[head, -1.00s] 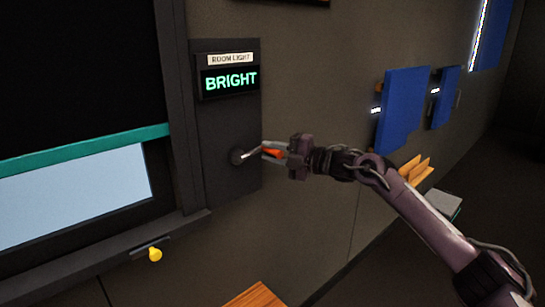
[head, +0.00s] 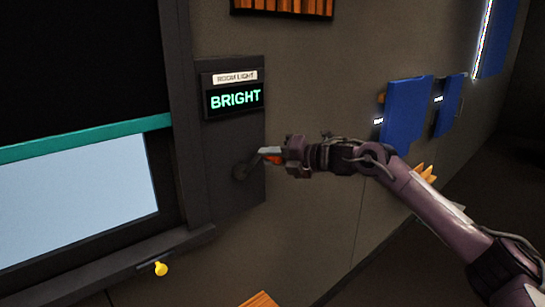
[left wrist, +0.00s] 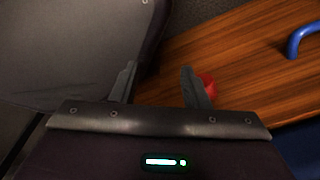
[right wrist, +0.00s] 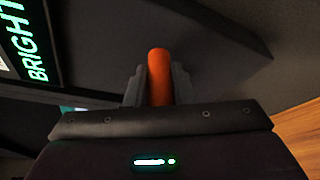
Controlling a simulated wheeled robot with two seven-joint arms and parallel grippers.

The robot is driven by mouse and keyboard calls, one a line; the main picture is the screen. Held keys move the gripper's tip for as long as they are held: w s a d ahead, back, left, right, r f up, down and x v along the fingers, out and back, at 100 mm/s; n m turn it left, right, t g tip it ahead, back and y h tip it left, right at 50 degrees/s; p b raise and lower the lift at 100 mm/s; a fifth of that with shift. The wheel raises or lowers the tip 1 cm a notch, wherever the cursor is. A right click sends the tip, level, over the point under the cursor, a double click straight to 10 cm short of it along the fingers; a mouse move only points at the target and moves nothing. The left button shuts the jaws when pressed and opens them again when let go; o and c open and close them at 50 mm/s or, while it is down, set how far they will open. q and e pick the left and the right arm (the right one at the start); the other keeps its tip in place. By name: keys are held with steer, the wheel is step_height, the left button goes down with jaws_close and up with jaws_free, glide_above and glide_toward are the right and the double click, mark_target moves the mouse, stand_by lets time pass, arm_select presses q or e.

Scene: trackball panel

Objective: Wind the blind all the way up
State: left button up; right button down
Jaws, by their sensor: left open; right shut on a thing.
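The black blind (head: 75,60) with a teal bottom bar (head: 85,138) covers the upper part of the window at the left. The pale pane (head: 80,190) is bare below the bar. A dark crank (head: 241,172) sits low on the panel beside the window. My right gripper (head: 269,154) is shut on the crank's orange handle (right wrist: 158,75), between its fingers in the right wrist view. My left gripper (left wrist: 158,70) is open, outside the head view. A red thing (left wrist: 207,86) shows partly behind one left finger; I cannot tell what it is.
The panel's display (head: 234,99) reads BRIGHT under a ROOM LIGHT label. A yellow knob (head: 160,268) sits below the sill. Blue boards (head: 407,112) hang on the right wall. A wooden surface (left wrist: 240,60) with a blue handle (left wrist: 305,40) lies below my left gripper.

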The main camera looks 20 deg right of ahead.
steer(key=shift+a, duration=0.1)
steer(key=c, duration=1.3)
jaws_free()
steer(key=shift+s+a, duration=0.1)
steer(key=shift+o, duration=0.2)
steer(key=shift+s+d, duration=0.15)
steer(key=shift+d, duration=0.15)
steer(key=b+v, duration=0.2)
steer(key=v, duration=0.5)
steer(key=shift+s, duration=0.1)
